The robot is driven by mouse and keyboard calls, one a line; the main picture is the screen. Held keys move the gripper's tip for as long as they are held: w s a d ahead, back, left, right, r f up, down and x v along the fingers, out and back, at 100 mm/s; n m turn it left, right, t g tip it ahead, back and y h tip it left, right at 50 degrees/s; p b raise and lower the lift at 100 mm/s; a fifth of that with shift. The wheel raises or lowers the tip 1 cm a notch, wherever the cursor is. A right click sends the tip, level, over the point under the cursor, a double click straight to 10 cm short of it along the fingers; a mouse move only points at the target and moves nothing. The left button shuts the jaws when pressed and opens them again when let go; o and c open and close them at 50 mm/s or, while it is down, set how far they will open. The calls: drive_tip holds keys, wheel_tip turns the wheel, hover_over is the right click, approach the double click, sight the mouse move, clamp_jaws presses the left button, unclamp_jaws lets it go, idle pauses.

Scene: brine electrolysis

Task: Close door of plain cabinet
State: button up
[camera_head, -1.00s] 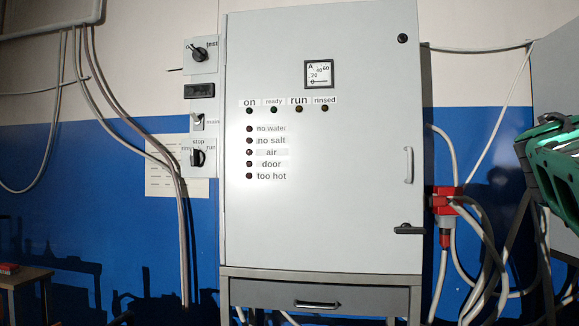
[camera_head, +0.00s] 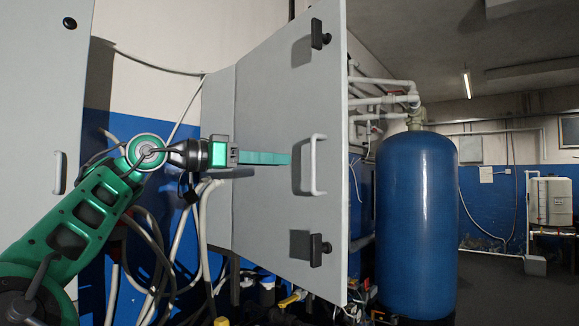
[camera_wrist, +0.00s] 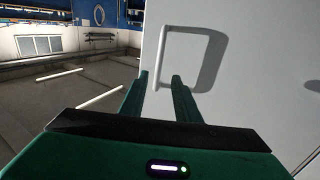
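The plain cabinet's door (camera_head: 270,110) is a grey panel in the middle of the head view. It appears swung out, its free right edge nearest the camera. Its face has a pale bar handle (camera_head: 317,165) and two dark latches, upper (camera_head: 320,34) and lower (camera_head: 319,251). A narrow strip of the cabinet body (camera_head: 218,150) shows to its left. My gripper (camera_head: 280,158) points at the handle from the left. In the wrist view, its two fingers (camera_wrist: 160,86) are apart with nothing between them, and the handle (camera_wrist: 160,55) is just beyond the tips. The cabinet's inside is hidden.
The other cabinet (camera_head: 40,120) stands at the left edge behind my arm. Hoses and cables hang below my arm. A large blue tank (camera_head: 416,220) and white pipes stand right of the door. Open floor (camera_head: 500,280) lies farther right.

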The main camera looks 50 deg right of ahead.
hover_over(313, 187)
drive_tip(key=shift+w+d, duration=0.3)
idle(0.3)
drive_tip(key=shift+c, duration=0.2)
